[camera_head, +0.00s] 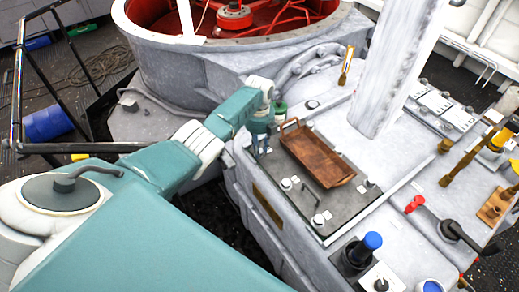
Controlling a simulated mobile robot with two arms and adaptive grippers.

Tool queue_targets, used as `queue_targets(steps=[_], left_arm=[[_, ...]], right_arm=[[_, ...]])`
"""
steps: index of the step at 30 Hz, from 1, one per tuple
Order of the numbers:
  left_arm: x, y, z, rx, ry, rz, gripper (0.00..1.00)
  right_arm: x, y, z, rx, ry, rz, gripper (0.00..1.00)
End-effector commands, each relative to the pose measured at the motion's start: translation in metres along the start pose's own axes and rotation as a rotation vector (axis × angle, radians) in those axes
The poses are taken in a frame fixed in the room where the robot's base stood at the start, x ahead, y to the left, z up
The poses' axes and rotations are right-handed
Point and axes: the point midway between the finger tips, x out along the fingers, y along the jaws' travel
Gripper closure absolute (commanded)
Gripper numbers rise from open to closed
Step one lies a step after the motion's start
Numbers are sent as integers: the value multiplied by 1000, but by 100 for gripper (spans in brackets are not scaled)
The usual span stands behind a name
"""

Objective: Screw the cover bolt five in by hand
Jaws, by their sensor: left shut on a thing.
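My left arm reaches in from the left. Its gripper (261,150) points down at the far left corner of a dark grey cover plate (291,205) on the grey machine housing. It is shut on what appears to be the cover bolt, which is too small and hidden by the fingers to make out. How deep the bolt sits cannot be told. Other bolts with pale washers (288,184) show along the plate's near left edge and at its near corner (318,220). My right gripper is not in view.
A brown tray (322,176) lies on the plate, close right of my left gripper. A thick white post (395,70) rises behind it. A blue-topped knob (372,241) and a red-tipped lever (414,204) stand nearer right. A large round red-lined opening (234,18) lies beyond.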

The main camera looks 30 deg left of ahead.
Motion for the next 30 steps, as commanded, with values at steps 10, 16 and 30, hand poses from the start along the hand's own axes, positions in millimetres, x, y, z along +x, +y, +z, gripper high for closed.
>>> queue_targets(steps=[10,16,30], left_arm=[[-5,-1,10,326,-24,-2,100],[-1,-1,9,505,-24,0,100],[-2,-2,8,761,-23,-1,100]], right_arm=[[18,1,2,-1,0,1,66],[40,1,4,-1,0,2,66],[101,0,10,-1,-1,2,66]])
